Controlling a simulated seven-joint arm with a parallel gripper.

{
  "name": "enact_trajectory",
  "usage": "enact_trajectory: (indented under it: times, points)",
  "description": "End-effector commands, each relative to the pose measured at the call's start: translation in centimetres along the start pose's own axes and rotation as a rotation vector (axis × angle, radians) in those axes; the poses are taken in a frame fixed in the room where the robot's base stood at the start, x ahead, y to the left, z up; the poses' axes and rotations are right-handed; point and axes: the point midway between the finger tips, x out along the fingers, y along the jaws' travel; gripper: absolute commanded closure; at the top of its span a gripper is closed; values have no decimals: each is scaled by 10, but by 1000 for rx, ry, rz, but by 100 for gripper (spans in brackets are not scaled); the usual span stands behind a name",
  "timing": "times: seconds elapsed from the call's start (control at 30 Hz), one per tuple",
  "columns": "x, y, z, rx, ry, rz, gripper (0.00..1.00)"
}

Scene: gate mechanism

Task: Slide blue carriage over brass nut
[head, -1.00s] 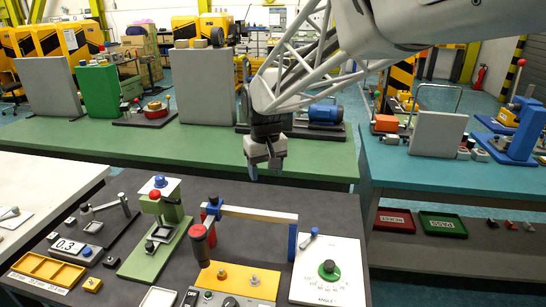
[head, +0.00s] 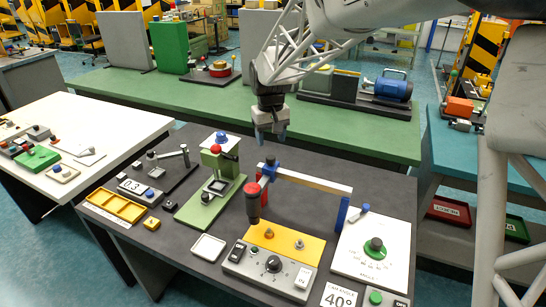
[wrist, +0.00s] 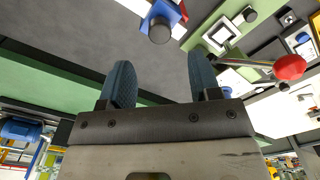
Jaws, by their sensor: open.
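The blue carriage (head: 270,166), with a dark knob on top, sits at the left end of a pale horizontal rail (head: 315,181). It also shows at the top of the wrist view as a blue block (wrist: 163,14) with a grey knob. I cannot tell which one the task means. My gripper (head: 271,136) is open, empty and pointing down above the carriage, apart from it. Its two dark-blue fingers (wrist: 158,72) are spread.
A red-topped handle (head: 253,200) stands just in front of the carriage. A blue post (head: 342,212) holds the rail's right end. A green stand with a red knob (head: 215,149) is at left; a white dial panel (head: 374,252) is at right. The grey bench behind the rail is clear.

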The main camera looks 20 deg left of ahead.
Motion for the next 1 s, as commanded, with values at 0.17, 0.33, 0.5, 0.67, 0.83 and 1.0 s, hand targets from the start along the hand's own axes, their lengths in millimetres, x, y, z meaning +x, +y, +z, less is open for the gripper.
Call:
enact_trajectory:
  times: [0.17, 0.33, 0.5, 0.67, 0.83, 1.0]
  points:
    - [2, 0, 0, 0, 0, 0, 43]
    - [13, 0, 0, 0, -1, 0, 43]
    - [31, 0, 0, 0, -2, 0, 43]
    - [50, 0, 0, 0, -1, 0, 43]
    - [68, 0, 0, 0, -1, 0, 43]
    - [76, 0, 0, 0, 0, 0, 43]
